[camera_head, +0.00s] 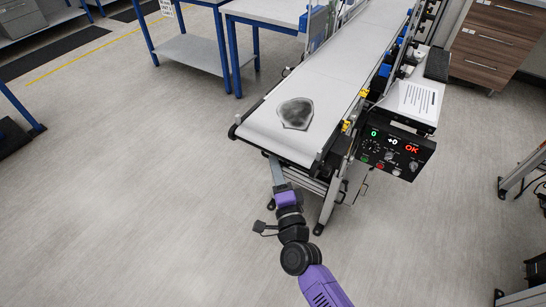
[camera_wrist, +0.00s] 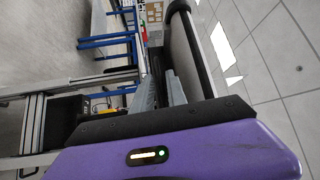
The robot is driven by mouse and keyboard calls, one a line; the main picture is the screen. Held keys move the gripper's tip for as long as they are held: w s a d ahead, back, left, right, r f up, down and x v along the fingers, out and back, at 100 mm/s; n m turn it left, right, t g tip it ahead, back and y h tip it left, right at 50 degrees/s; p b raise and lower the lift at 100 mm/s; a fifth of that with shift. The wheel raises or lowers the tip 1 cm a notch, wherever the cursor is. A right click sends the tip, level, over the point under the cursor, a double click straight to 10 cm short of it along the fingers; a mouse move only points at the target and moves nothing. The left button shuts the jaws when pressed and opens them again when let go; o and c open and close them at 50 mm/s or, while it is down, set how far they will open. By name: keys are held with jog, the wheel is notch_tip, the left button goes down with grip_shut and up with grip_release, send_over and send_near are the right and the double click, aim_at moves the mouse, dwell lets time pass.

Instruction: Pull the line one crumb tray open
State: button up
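The conveyor (camera_head: 335,75) has a pale belt, and its near end faces me. The crumb tray cannot be made out clearly; the space under the belt's near end is dark and partly covered by my arm. My gripper (camera_head: 275,163) is at the left of that end, just below belt height, its grey fingers pointing toward the frame. In the wrist view my gripper (camera_wrist: 162,78) shows two grey fingers with a narrow dark gap between them. The belt end's roller shows close beside them. I see nothing clearly held, and contact with the conveyor cannot be told.
Blue-legged tables (camera_head: 205,52) stand at the back left.

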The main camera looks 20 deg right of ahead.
jog(key=shift+w+d+r, duration=0.1)
jog(key=shift+w, duration=0.6)
jog(key=shift+w+d+r, duration=0.1)
jog(key=shift+w, duration=0.55)
grip_shut()
dwell(0.4)
